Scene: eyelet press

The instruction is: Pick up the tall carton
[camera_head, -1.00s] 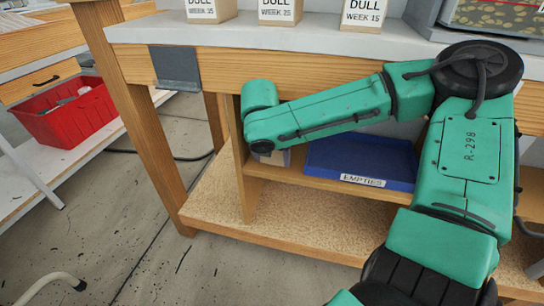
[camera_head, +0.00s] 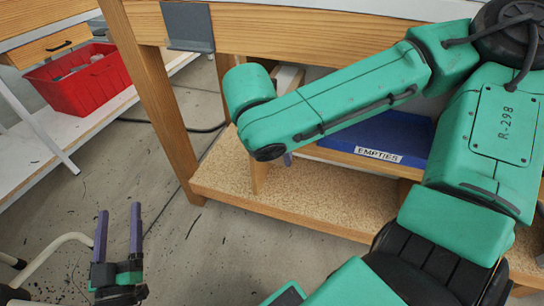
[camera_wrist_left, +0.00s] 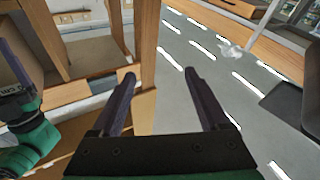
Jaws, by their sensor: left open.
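I cannot make out the tall carton for sure in either current view. My left gripper (camera_head: 119,210) is at the lower left of the head view, over the floor, its two fingers apart with nothing between them. It shows open and empty in the left wrist view too (camera_wrist_left: 160,76). My right arm reaches across the bench front; its wrist hides most of the right gripper, and only a purple tip (camera_head: 287,159) shows below. A pale, tan-sided piece (camera_head: 289,79) shows beside that wrist; I cannot tell what it is.
The wooden bench (camera_head: 300,37) has a lower speckled shelf (camera_head: 320,208). A blue tray labelled EMPTIES (camera_head: 400,135) sits on its middle shelf behind my right arm. A red bin (camera_head: 80,82) stands on a rack at left. A bench leg (camera_head: 165,120) stands between; the floor is mostly clear.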

